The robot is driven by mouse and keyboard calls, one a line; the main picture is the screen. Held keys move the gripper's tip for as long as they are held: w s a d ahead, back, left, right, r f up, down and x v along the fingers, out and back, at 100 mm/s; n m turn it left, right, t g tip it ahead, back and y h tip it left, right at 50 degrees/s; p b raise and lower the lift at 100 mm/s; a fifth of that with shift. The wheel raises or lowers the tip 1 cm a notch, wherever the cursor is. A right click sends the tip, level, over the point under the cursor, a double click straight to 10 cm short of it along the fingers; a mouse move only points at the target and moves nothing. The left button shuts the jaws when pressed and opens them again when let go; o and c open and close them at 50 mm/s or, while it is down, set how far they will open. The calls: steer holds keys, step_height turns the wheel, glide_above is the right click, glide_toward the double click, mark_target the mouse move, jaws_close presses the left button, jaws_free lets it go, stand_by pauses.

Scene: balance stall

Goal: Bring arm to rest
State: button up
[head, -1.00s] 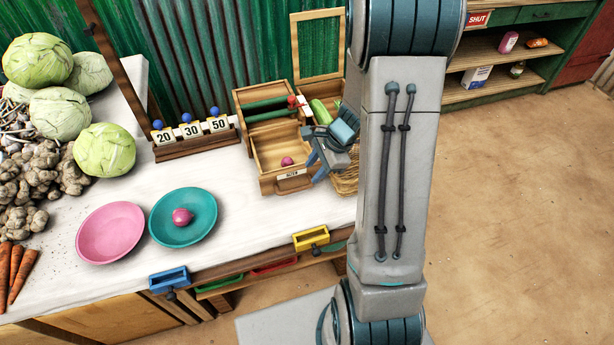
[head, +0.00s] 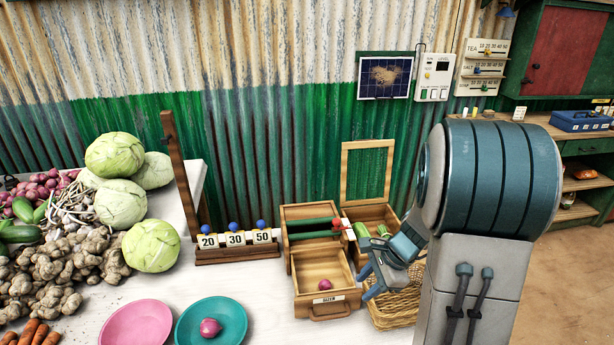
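My arm (head: 490,190) stands at the right of the head view and fills much of that side. My gripper (head: 372,280) hangs beside the right wall of the open wooden drawer (head: 333,307), above a wicker basket (head: 397,308). Its fingers point left and down. They look apart with nothing between them, though the arm hides part of the hand. A red onion (head: 325,285) lies inside the drawer. Another red onion (head: 210,327) lies in the teal bowl (head: 236,312).
A pink bowl (head: 128,322) stands left of the teal one. A rack with 20, 30 and 50 tags (head: 237,252) is behind. Cabbages (head: 150,246) and ginger (head: 60,265) crowd the left. An open-lidded wooden box (head: 368,213) stands behind my gripper. The white counter (head: 250,281) is clear between bowls and drawer.

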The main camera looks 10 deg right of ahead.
steer(key=s+a+r+n+h, duration=0.2)
steer(key=s+a+r+n, duration=0.1)
steer(key=s+r+n, duration=0.3)
steer(key=s+a+r+n+t+h, duration=0.1)
steer(key=s+a+r+n, duration=0.3)
steer(key=s+n, duration=0.5)
step_height(320, 180, up, 3)
steer(key=shift+a+f+n+h, duration=0.25)
steer(key=shift+n+h, duration=0.55)
steer(key=shift+n, duration=0.3)
